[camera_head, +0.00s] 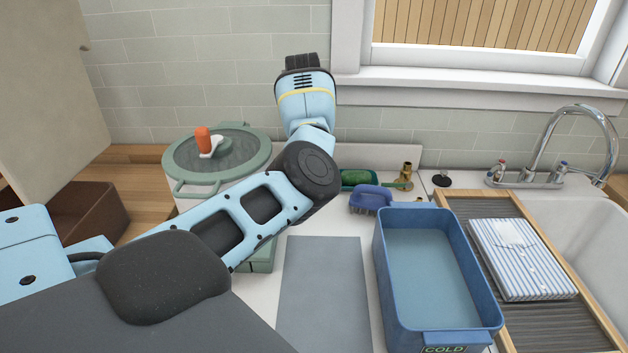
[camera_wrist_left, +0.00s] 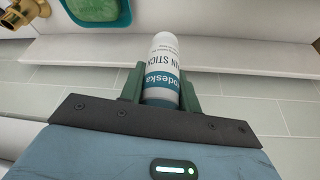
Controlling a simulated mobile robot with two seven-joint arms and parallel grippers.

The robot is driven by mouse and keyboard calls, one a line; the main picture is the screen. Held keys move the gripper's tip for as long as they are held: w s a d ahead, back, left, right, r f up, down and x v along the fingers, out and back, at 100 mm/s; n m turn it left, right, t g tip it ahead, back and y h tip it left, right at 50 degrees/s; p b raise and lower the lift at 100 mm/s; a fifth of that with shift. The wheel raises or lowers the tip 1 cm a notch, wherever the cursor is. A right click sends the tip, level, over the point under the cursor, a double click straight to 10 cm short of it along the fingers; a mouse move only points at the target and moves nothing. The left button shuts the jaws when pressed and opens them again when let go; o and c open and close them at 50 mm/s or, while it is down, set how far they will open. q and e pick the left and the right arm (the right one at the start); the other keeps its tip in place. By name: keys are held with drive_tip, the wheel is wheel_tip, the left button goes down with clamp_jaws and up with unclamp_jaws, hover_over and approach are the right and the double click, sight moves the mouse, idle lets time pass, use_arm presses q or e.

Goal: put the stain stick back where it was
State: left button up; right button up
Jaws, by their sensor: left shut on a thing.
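The stain stick (camera_wrist_left: 164,62), a white and teal tube with printed lettering, shows in the left wrist view. My left gripper (camera_wrist_left: 160,88) is shut on it, one green finger on each side, and its far end sticks out past the fingers. In the head view my left gripper (camera_head: 302,62) is raised in front of the tiled wall, behind the counter; the stick is hidden there by my wrist. My right gripper is out of view.
A blue brush (camera_head: 371,198) and brass fittings (camera_head: 405,176) stand near the dish. A blue water tub (camera_head: 379,250) marked COLD, a grey mat (camera_head: 322,290), a lidded green pot (camera_head: 190,160) and a folded striped towel (camera_head: 522,258) by the sink surround the arm.

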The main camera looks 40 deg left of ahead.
use_arm(q)
wheel_tip(320, 180, down, 9)
drive_tip(key=shift+f, duration=0.45)
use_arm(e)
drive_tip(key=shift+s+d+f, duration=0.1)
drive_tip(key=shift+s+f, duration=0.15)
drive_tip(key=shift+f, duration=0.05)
use_arm(q)
drive_tip(key=shift+f, duration=0.2)
drive_tip(key=o, duration=1)
drive_tip(key=shift+c, duration=0.2)
drive_tip(key=shift+r, duration=0.1)
drive_tip(key=shift+r, duration=0.35)
drive_tip(key=shift+p+v, duration=1.15)
drive_tip(key=shift+v, duration=4.65)
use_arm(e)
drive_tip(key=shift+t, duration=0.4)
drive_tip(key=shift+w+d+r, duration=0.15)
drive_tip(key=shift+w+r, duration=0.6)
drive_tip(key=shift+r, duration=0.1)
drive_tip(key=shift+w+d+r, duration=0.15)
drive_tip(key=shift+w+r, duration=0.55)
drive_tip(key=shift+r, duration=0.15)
